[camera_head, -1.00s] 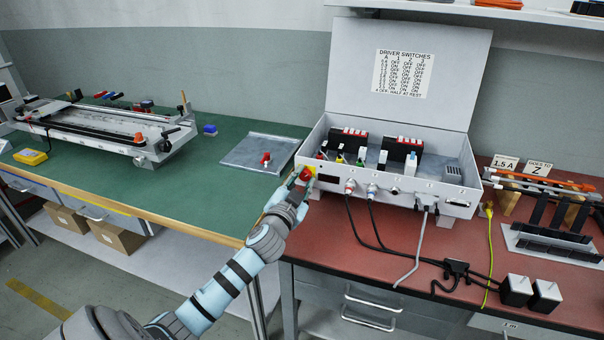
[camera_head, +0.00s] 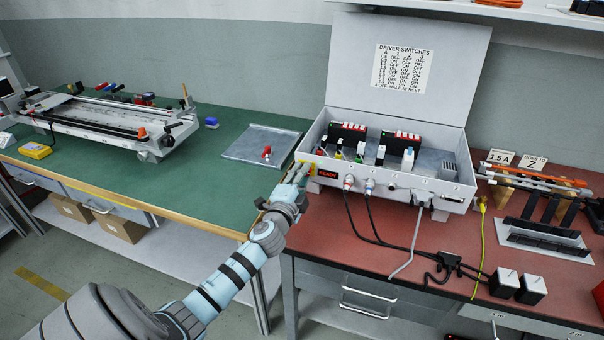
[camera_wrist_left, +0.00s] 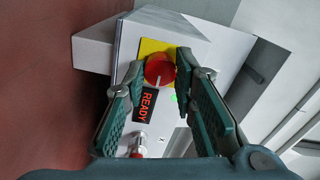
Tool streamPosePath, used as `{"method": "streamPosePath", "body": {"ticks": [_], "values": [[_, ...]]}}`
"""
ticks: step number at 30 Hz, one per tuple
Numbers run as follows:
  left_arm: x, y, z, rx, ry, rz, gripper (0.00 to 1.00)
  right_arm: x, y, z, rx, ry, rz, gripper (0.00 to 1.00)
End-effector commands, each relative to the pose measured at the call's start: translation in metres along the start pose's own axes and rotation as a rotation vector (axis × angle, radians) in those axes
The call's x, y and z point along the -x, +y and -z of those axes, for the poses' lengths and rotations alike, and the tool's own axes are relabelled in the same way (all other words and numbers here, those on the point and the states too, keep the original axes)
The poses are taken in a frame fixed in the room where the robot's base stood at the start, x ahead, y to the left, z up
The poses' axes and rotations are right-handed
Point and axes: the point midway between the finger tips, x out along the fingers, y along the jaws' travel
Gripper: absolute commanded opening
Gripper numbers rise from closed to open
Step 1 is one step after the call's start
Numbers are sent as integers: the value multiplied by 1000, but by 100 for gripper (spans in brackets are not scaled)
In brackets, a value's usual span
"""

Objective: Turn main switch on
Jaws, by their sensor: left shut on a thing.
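The main switch is a red round knob (camera_wrist_left: 158,70) with a pale line across it, on a yellow plate (camera_wrist_left: 152,47) at the left end of the control box's front. My left gripper (camera_wrist_left: 160,66) is shut on the knob, with one green-padded finger on each side. In the head view the left gripper (camera_head: 300,170) covers most of the knob. The control box (camera_head: 402,190) is grey with its lid open. Beside the knob, a display (camera_head: 327,173) is lit red and reads READY in the wrist view. A small green light (camera_wrist_left: 174,98) shows near it. My right gripper is out of view.
Cables run from the box front over the red bench (camera_head: 350,245) to two small blocks (camera_head: 517,286). A metal tray (camera_head: 245,148) and a gantry rig (camera_head: 100,125) stand on the green bench at left. Holders and a yellow cable (camera_head: 480,235) are at right.

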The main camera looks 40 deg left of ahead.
Motion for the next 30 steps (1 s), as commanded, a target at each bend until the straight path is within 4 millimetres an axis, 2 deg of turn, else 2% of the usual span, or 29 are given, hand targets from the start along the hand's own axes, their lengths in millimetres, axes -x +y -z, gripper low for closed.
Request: {"method": "streamPosePath", "body": {"ticks": [18,19,22,30], "values": [[0,0,1,-45,2,1,0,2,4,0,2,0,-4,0],[0,0,1,-44,2,1,30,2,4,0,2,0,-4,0],[0,0,0,-44,1,1,45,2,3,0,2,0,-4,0],[0,0,0,-44,0,1,45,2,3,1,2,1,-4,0]]}}
